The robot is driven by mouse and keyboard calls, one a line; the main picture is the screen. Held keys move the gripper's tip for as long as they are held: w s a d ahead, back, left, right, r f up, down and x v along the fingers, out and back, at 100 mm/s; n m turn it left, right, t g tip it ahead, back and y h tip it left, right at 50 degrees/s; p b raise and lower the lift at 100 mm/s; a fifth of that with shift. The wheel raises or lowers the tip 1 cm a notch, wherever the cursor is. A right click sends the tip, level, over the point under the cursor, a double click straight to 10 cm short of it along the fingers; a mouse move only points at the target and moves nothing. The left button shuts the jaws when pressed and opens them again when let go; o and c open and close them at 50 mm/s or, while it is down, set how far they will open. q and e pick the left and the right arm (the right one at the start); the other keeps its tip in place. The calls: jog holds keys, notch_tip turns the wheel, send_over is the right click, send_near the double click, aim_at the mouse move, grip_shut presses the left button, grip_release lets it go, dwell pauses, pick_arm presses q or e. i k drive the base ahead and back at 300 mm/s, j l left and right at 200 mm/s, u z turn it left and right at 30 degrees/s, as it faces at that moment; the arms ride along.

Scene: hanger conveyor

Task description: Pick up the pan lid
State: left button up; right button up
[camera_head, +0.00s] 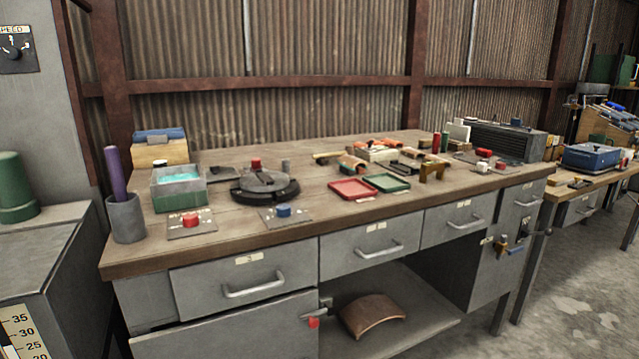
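I cannot make out anything that is clearly a pan lid. A dark round disc-like piece (265,188) with a raised middle lies on the left half of the workbench (240,222); I cannot tell whether it is a lid. A red knob-like part (256,163) shows at its back edge. Neither of my grippers is in view.
A teal-filled box (180,190) and a grey cup with a purple rod (126,217) stand at the bench's left. Red (352,190) and green (387,182) trays lie mid-bench. A curved brown piece (371,315) lies on the lower shelf. Floor is clear at right.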

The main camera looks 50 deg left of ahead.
aim_at(216, 174)
jog(key=u, duration=2.1)
